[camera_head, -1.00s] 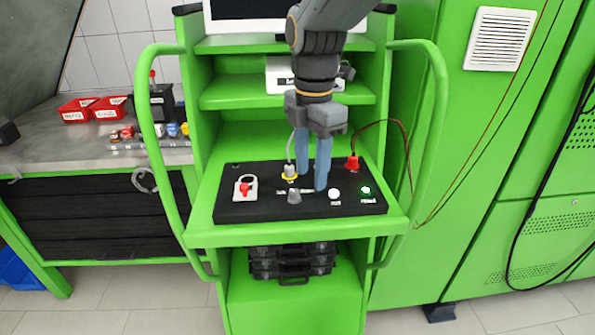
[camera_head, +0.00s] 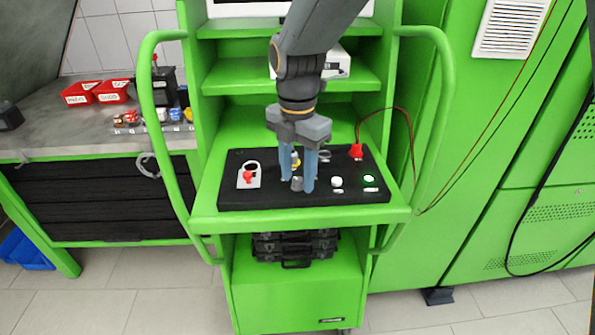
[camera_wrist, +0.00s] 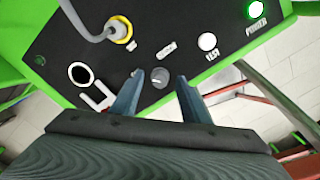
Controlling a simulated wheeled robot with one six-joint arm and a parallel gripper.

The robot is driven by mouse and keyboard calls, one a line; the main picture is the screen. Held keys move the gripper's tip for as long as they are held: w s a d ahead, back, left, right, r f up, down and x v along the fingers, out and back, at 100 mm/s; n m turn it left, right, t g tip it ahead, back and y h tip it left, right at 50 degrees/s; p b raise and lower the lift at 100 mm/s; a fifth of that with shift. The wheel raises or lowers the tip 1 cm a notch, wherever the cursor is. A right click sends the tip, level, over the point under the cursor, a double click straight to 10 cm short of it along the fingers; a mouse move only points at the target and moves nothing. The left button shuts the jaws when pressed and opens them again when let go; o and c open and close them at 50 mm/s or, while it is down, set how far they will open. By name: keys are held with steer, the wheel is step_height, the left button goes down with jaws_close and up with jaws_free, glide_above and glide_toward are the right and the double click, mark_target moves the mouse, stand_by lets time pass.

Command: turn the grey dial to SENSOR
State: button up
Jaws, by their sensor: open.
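The grey dial (camera_head: 297,184) sits on the black control panel (camera_head: 232,194), toward its front edge. It also shows in the wrist view (camera_wrist: 159,77), between the two fingertips. My gripper (camera_head: 297,189) is open and points down at the panel, with one blue finger on each side of the dial. In the wrist view my gripper (camera_wrist: 157,80) shows a gap between each finger and the dial. A white label (camera_wrist: 166,49) lies by the dial, but its text is too small to read surely.
A red switch (camera_head: 248,176) on a white plate is at the panel's left. A yellow-ringed connector (camera_wrist: 119,30) with a grey cable is behind the dial.

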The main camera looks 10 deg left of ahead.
jaws_close()
steer(key=shift+m, duration=0.3)
steer(key=m+p, duration=0.1)
steer(key=m, duration=0.2)
steer(key=shift+r+p, duration=0.1)
steer(key=shift+p, duration=0.25)
steer(key=m+p, duration=0.1)
steer(key=m, duration=0.4)
steer(key=shift+p, duration=0.35)
steer(key=m+p, duration=0.1)
steer(key=m, duration=0.2)
steer(key=shift+m+p, duration=0.65)
steer(key=shift+m, duration=1.55)
